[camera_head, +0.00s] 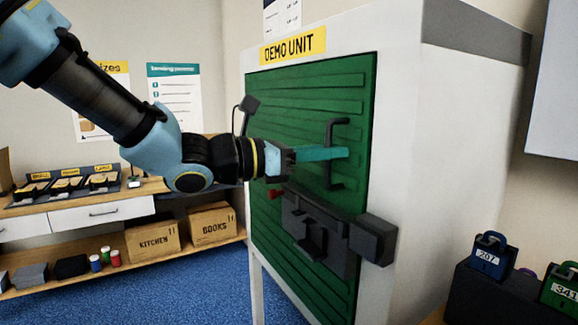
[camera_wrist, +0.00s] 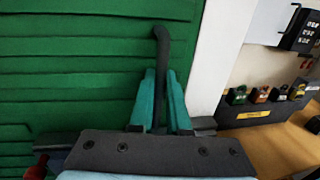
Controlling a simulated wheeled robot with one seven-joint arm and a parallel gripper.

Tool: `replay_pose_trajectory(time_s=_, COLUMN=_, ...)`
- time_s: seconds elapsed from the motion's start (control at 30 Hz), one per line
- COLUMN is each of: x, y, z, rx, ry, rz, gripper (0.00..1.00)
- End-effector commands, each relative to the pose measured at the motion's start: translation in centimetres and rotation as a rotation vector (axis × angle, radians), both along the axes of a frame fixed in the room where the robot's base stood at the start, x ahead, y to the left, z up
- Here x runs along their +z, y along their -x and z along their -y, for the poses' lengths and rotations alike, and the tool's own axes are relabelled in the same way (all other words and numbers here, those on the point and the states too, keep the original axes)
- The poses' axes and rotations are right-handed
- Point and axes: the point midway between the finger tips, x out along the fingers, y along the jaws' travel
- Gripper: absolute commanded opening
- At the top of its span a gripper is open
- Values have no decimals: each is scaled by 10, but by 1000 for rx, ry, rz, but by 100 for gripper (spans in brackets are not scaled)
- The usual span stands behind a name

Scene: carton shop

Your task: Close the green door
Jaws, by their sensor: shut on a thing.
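The green door (camera_head: 290,110) is a ribbed panel in the white cabinet marked DEMO UNIT. In the head view it appears flush or nearly flush with the frame; a small gap cannot be ruled out. Its dark vertical handle (camera_head: 331,150) is near the right edge. My gripper (camera_head: 340,153) reaches from the left, its teal fingers at the handle. In the wrist view the fingers (camera_wrist: 164,105) stand on both sides of the handle bar (camera_wrist: 161,60), shut on it. A dark latch assembly (camera_head: 315,225) sits below the handle, with a block (camera_head: 373,239) at the frame.
A bench with shelf (camera_head: 100,212) stands at left, holding KITCHEN (camera_head: 153,241) and BOOKS (camera_head: 210,224) cartons below. At right, padlocks (camera_head: 493,255) stand on a dark rack. A wall box (camera_head: 555,80) hangs upper right. Blue carpet (camera_head: 190,290) is clear left of the cabinet.

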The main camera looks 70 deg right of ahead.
Motion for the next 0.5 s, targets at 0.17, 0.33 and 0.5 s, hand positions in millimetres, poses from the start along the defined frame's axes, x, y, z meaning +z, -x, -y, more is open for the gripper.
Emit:
replay_pose_trajectory(time_s=0.17, x=0, y=7, z=9, rx=5, ry=-2, rz=-1, gripper=0)
replay_pose_trajectory(time_s=0.33, x=1, y=7, z=9, rx=5, ry=-1, rz=-1, gripper=0)
replay_pose_trajectory(time_s=0.5, x=1, y=8, z=9, rx=4, ry=0, rz=-1, gripper=25)
